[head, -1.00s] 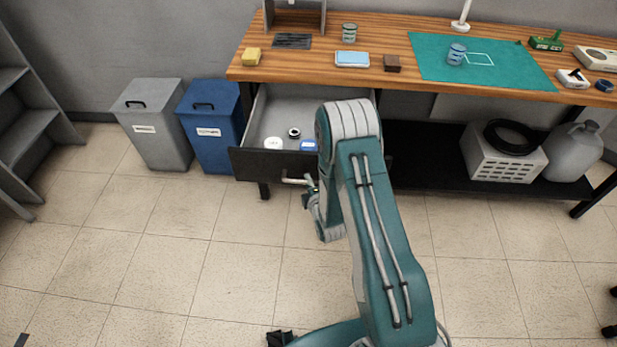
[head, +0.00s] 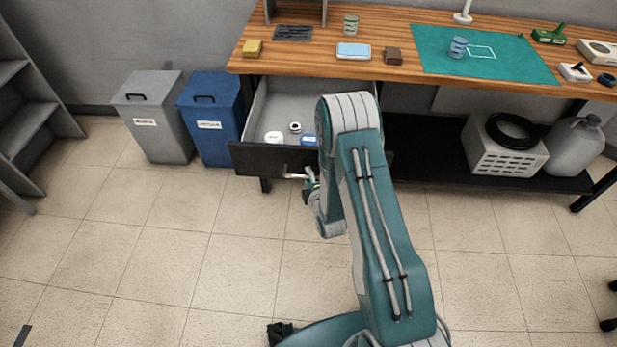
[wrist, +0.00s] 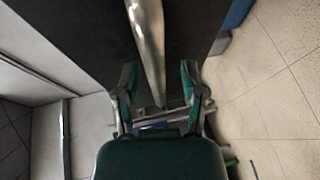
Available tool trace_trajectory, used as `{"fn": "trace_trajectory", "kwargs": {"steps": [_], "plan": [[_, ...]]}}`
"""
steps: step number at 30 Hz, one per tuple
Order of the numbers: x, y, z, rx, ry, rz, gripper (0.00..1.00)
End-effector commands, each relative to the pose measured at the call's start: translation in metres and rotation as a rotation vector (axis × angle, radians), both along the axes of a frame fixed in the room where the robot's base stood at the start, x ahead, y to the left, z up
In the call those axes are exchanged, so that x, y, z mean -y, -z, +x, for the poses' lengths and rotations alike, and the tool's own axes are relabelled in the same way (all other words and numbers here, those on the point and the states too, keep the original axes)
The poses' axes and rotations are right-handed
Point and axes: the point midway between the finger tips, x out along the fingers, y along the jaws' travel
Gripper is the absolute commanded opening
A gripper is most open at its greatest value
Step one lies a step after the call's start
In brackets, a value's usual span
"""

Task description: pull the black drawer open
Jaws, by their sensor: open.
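The black drawer (head: 262,158) stands pulled out from under the wooden bench, its inside showing. A silvery bar handle (head: 297,176) is on its front; it also shows in the wrist view (wrist: 147,42). My gripper (wrist: 159,75) is open, with the handle running between its two spread fingers and a gap visible on both sides. In the head view my gripper (head: 310,188) is just in front of the drawer near the handle, partly hidden by my arm. My arm also hides the drawer's right part.
Small white (head: 273,137) and blue (head: 309,140) items lie in the drawer. Grey (head: 155,120) and blue (head: 212,125) bins stand to its left. A white crate (head: 500,150) and a grey jug (head: 575,148) are under the bench at right. The tiled floor in front is clear.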

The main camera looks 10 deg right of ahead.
Motion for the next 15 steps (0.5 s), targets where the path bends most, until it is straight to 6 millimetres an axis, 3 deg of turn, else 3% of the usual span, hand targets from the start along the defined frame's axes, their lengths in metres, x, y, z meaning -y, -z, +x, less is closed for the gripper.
{"fn": "trace_trajectory", "kwargs": {"steps": [5, 15], "plan": [[0.002, -0.005, -0.024, -0.002, 0.001, 0.000, 0.54], [0.008, -0.016, -0.092, -0.006, 0.002, 0.000, 0.54]]}}
